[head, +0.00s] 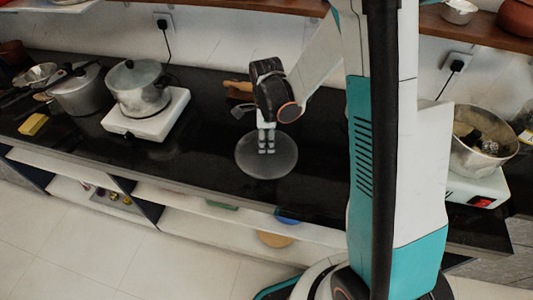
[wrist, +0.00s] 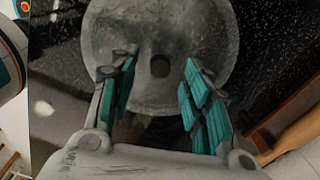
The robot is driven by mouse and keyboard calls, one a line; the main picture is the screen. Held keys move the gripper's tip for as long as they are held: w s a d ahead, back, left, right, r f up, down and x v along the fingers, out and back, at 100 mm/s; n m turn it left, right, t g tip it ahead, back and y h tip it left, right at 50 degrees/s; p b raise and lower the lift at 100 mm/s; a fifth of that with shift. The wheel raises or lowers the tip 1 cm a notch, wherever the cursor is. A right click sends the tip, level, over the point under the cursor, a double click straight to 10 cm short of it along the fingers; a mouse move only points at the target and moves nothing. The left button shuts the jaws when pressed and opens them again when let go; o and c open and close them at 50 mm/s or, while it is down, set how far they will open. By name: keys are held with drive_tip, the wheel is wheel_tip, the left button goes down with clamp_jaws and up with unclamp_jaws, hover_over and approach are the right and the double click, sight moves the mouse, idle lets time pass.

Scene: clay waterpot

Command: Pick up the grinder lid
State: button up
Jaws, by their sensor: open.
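The grinder lid (head: 284,163) is a round, translucent grey disc on the dark counter, in the middle of the head view. My gripper (head: 266,148) points down over the lid. In the wrist view my gripper (wrist: 158,62) is open, with teal-padded fingers on either side of the dark spot and nothing held between them. I cannot tell whether the fingertips touch the lid.
A lidded pot (head: 138,88) stands on a white stove (head: 160,118) to the left. Another pot (head: 80,92) and a yellow block (head: 33,124) lie farther left. An open pot (head: 478,150) stands at the right. A wooden item (wrist: 298,130) lies beside the gripper.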

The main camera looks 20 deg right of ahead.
wheel_tip(320, 180, down, 3)
drive_tip(key=shift+r+b, duration=0.1)
drive_tip(key=shift+b, duration=0.2)
drive_tip(key=shift+r, duration=0.1)
drive_tip(key=shift+c, duration=0.3)
clamp_jaws()
drive_tip(key=shift+r, duration=0.1)
